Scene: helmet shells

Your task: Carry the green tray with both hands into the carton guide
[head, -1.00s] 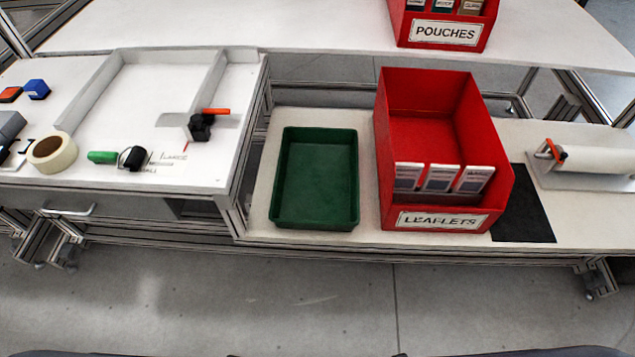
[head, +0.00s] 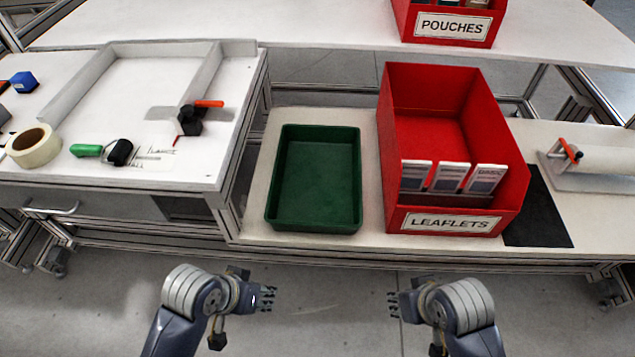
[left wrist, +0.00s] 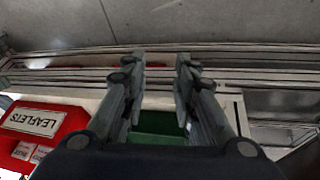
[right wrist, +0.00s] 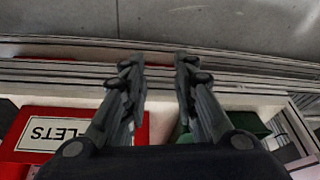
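The green tray (head: 314,180) is empty and lies flat on the lower white bench, left of the red leaflets bin. The carton guide appears to be the grey-white raised frame (head: 112,58) on the higher white table at left. My left gripper (head: 268,298) is in front of the bench, below and left of the tray, apart from it. In the left wrist view its fingers (left wrist: 160,75) are spread with nothing between them. My right gripper (head: 394,304) is in front of the bench, below and right of the tray. In the right wrist view its fingers (right wrist: 158,75) are apart and empty.
The red leaflets bin (head: 443,150) stands close to the tray's right side. A tape roll (head: 33,146), a green-handled tool (head: 88,150) and an orange-handled clamp (head: 192,118) sit on the left table. The table's side edge rises left of the tray.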

